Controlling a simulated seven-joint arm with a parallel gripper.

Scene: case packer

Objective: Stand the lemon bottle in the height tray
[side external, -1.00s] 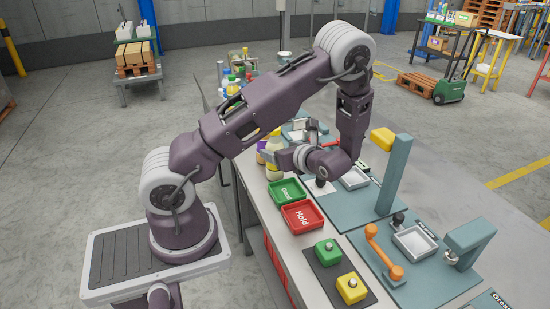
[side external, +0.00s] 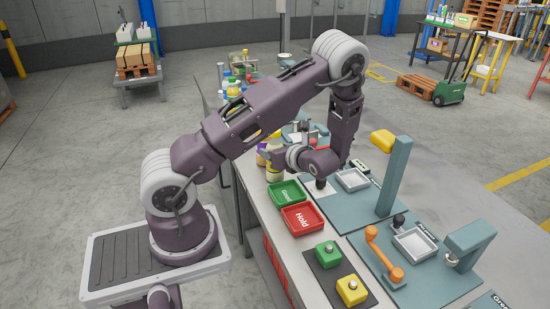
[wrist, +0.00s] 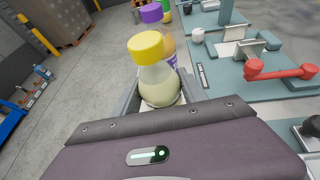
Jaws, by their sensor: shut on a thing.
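The lemon bottle (wrist: 158,84), clear with pale yellow contents and a yellow cap, stands upright between the fingers of my gripper (wrist: 160,97) in the wrist view. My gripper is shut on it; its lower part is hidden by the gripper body. In the side view the bottle (side external: 274,172) is at the bench's left edge, partly covered by my gripper (side external: 273,156). A grey square tray (side external: 352,180) lies on a teal plate beside a tall post with a yellow head (side external: 384,143). I cannot read a label marking it as the height tray.
Green (side external: 287,193) and red (side external: 302,218) trays lie in front of my gripper. Another grey tray (side external: 414,243) sits near an orange handle (side external: 381,252). A red handle (wrist: 280,71) shows right in the wrist view.

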